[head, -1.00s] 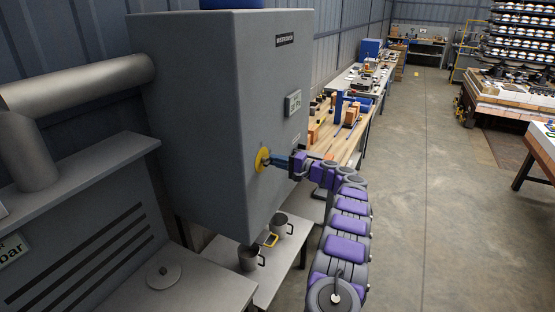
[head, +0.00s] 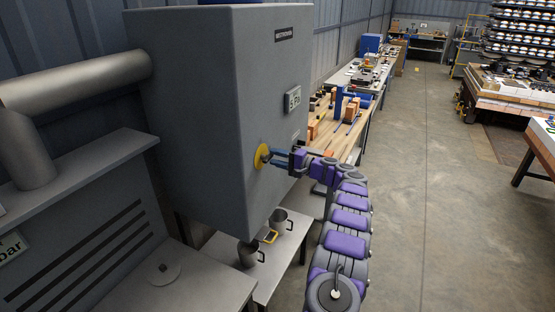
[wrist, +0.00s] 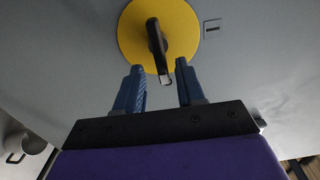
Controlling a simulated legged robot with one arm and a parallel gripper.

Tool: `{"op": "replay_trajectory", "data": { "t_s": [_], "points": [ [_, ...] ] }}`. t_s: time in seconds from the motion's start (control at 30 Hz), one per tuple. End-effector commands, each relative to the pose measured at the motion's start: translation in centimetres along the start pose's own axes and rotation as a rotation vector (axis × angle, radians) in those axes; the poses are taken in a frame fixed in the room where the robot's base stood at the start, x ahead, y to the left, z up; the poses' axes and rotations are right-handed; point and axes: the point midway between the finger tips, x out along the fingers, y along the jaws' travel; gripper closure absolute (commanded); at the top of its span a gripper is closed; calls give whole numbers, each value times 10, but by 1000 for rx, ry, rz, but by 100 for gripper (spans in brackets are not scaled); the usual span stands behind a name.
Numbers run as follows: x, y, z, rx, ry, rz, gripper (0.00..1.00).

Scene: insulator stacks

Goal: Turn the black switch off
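The black switch (wrist: 158,46) is a dark handle on a round yellow plate (wrist: 186,22), fixed to the front of a grey cabinet (head: 220,120). In the wrist view the handle runs nearly straight down the picture, tilted slightly. My gripper (wrist: 160,88) has its two blue fingers apart, one on each side of the handle's lower end, with gaps visible. In the head view my gripper (head: 272,156) is right at the yellow plate (head: 262,156), and the switch is small there. Whether a finger touches the handle I cannot tell.
Metal mugs (head: 278,220) stand on a low table (head: 270,262) below the cabinet. A wooden workbench (head: 345,140) with tools runs behind my arm. A small display (head: 292,99) is on the cabinet front. The concrete floor (head: 430,200) at right is clear.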

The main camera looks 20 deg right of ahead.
Motion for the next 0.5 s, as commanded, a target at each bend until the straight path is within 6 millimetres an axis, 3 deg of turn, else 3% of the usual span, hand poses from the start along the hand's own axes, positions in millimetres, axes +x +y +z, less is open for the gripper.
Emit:
{"op": "replay_trajectory", "data": {
  "t_s": [0.27,0.5],
  "points": [
    [-16,-2,0,-2,2,-1,62],
    [-67,0,-2,2,2,-3,62]
  ]
}}
